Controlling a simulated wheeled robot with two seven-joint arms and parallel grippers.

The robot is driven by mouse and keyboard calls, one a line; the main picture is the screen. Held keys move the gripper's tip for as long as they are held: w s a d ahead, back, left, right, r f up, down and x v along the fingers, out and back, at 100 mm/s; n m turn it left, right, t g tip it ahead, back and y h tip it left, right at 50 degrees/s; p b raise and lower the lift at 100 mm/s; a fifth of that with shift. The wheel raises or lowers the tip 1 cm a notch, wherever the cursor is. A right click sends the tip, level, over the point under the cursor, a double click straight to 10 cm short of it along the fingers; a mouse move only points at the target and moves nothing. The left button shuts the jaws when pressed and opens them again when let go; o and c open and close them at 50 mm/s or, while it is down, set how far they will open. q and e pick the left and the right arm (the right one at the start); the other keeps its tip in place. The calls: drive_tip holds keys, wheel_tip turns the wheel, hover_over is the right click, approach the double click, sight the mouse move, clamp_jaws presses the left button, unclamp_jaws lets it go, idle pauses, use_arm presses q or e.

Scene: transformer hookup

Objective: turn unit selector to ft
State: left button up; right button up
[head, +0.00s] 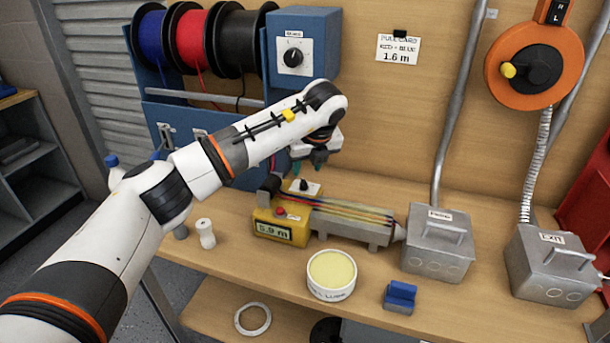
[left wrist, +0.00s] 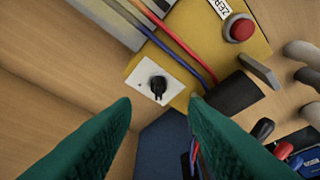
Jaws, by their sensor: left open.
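The yellow length meter (head: 283,230) stands on the bench, and its display reads 5.9 m. The unit selector is a small black knob (left wrist: 157,87) on a white plate on top of the meter; it also shows in the head view (head: 304,185). Any unit marks are too small to read. My left gripper (head: 309,167) is open, pointing down just above the selector. In the left wrist view its green fingers (left wrist: 160,103) are apart, with the knob between and slightly beyond the tips, and nothing held. My right gripper is out of view.
Coloured wires run through the meter, beside its red zero button (left wrist: 240,29). A blue box with a dial (head: 293,57) and wire spools (head: 193,40) stand behind. A lube tub (head: 332,275) and grey PRIME-side box (head: 438,245) are nearby in front and right.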

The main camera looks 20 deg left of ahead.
sight(304, 180)
use_arm(q)
drive_tip(key=x, duration=0.5)
drive_tip(key=shift+w+f, duration=0.1)
drive_tip(key=shift+f, duration=0.05)
drive_tip(key=shift+w+f, duration=0.1)
drive_tip(key=shift+f, duration=0.25)
drive_tip(key=shift+c, duration=0.6)
clamp_jaws()
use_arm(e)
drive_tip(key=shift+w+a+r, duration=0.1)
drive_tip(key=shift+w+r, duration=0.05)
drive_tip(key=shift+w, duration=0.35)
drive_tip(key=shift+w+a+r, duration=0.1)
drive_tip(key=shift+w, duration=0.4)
